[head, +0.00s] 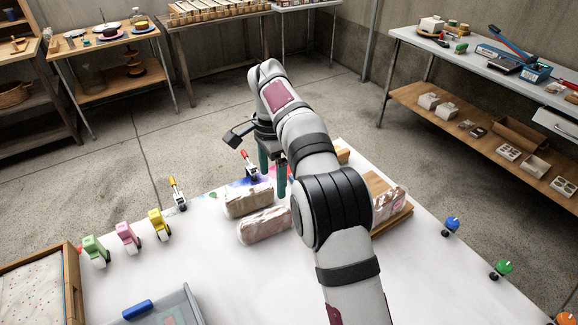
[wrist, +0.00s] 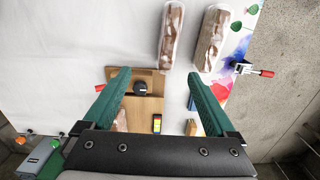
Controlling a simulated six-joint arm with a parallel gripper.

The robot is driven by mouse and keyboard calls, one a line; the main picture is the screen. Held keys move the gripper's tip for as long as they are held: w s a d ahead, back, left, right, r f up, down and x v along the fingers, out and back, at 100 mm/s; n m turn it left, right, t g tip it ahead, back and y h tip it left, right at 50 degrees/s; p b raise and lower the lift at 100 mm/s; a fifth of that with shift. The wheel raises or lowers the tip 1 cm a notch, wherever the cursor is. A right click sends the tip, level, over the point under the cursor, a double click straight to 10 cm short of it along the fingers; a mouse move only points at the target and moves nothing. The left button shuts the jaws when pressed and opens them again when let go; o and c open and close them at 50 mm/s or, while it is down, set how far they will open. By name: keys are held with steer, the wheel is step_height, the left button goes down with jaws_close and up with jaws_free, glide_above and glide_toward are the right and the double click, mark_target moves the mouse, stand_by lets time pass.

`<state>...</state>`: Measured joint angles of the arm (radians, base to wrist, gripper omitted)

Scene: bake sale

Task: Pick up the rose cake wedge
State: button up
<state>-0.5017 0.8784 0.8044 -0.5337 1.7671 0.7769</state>
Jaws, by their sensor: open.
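My gripper (head: 272,183) is open and empty, with its two green fingers pointing down above the far part of the white table. In the wrist view, its fingertips (wrist: 157,78) are wide apart, with a wooden board (wrist: 148,110) below and between them. I cannot make out a rose cake wedge for certain. A pinkish piece (wrist: 121,121) shows partly behind the left finger at the board. In the head view, a pink-and-white wrapped piece (head: 389,203) lies on the board (head: 398,221), right of my arm, which hides part of it.
Two wrapped loaves (head: 248,200) (head: 264,225) lie left of my arm. A grey tray (head: 188,300) and a wooden-framed box (head: 40,285) stand at front left. The front middle is clear.

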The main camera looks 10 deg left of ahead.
mark_target(266, 222)
steer(key=shift+m, duration=0.3)
steer(key=f, duration=0.6)
steer(key=a+f, duration=0.1)
steer(key=f, duration=0.5)
steer(key=a+f, duration=0.1)
steer(key=f, duration=0.5)
steer(key=shift+w+a+f, duration=0.15)
steer(key=shift+a+f, duration=0.1)
steer(key=shift+f, duration=0.15)
steer(key=shift+r, duration=0.1)
steer(key=c, duration=0.9)
step_height(266, 222, up, 10)
steer(key=shift+r, duration=0.1)
steer(key=s+d+r+n, duration=0.3)
steer(key=s+d+r, duration=0.1)
steer(key=d, duration=0.5)
steer(key=s+d+r+n, duration=0.3)
steer(key=d+r, duration=0.4)
steer(key=d, duration=0.3)
steer(key=s+d+r+n, duration=0.4)
steer(key=s+d+r, duration=0.1)
steer(key=d, duration=0.4)
steer(key=shift+s+d+r, duration=0.1)
steer(key=shift+d+r, duration=0.05)
steer(key=shift+r, duration=0.3)
